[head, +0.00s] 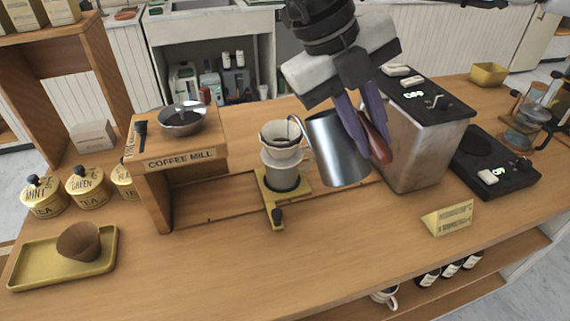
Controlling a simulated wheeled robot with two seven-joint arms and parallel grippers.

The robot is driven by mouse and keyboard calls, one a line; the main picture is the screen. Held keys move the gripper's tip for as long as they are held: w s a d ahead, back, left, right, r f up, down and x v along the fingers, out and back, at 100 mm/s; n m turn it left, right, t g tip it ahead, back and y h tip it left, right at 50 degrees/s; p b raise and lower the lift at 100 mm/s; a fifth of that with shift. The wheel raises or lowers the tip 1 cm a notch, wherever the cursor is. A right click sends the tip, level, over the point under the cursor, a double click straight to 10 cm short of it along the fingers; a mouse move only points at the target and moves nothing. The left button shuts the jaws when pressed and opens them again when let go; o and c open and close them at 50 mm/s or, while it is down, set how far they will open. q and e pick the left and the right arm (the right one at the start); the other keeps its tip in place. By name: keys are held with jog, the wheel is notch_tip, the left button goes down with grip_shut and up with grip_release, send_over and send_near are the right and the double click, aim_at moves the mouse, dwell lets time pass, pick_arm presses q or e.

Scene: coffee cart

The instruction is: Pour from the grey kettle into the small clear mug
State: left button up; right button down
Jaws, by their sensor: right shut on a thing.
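My right gripper (368,150) is shut on the brown handle of the grey kettle (333,152), a shiny metal body held above the counter, left of the large metal box. The kettle looks tilted, with its thin spout at the upper left, in front of the white dripper (282,138). A stream of liquid cannot be made out. The small clear mug (283,178) looks to be the greyish vessel directly under the dripper, on a yellow stand (302,188). The dripper hides its top. My left gripper is out of view.
The wooden coffee mill stand (180,155) with a metal bowl (183,119) is left of the dripper. The metal box (412,150) and a black scale (492,165) are at right. A yellow tray (100,262) holds a brown cup. The front middle counter is clear.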

jog(key=shift+r, duration=0.2)
dwell(0.4)
jog(key=shift+w+a+r+g+h+p, duration=0.2)
jog(key=shift+w+r+g+h+p, duration=0.15)
jog(key=shift+r, duration=0.2)
jog(key=shift+s, duration=0.1)
dwell(1.8)
jog(key=shift+s+d+f+t+b, duration=0.2)
jog(key=shift+f+b, duration=0.3)
jog(key=shift+b, duration=0.65)
jog(key=shift+s+d+f+t+b, duration=0.1)
jog(key=shift+f+t+b, duration=0.3)
jog(key=shift+b, duration=0.7)
jog(key=shift+w+a+r+g+p, duration=0.15)
jog(key=shift+r+g+p, duration=0.2)
jog(key=shift+p, duration=0.75)
jog(key=shift+w+a+r+p, duration=0.1)
jog(key=shift+r+p, duration=0.3)
jog(key=shift+p, duration=0.7)
